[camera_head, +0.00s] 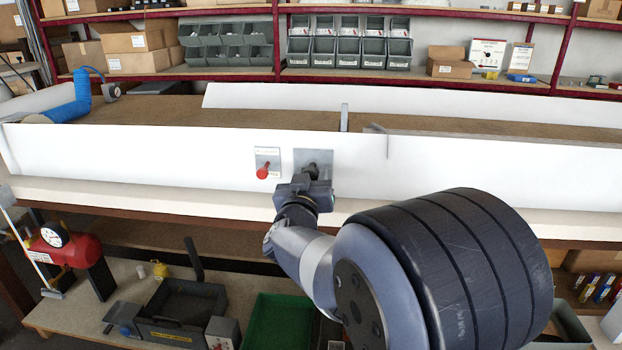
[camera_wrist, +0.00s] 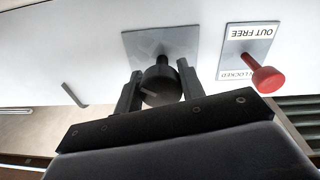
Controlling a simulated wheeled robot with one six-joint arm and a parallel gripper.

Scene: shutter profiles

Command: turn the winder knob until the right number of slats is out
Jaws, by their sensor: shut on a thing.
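The winder knob (camera_wrist: 161,84) is dark and round, on a square grey plate (camera_wrist: 142,45) on the white front panel. The plate also shows in the head view (camera_head: 322,157). My gripper (camera_wrist: 159,88) has one finger on each side of the knob and is shut on it. In the head view my gripper (camera_head: 312,178) hides most of the knob. A red-ended lever (camera_head: 262,172) stands left of it on a labelled plate (camera_head: 267,154); the wrist view shows the labels "OUT FREE" and "LOCKED". I cannot make out any slats or count them.
The long white panel (camera_head: 130,150) fronts a brown bench surface (camera_head: 160,110). A thin grey upright (camera_head: 344,117) stands behind it. A blue hose (camera_head: 75,103) lies at the left. Below are a red tank (camera_head: 75,252), a grey toolbox (camera_head: 180,305) and a green tray (camera_head: 275,320).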

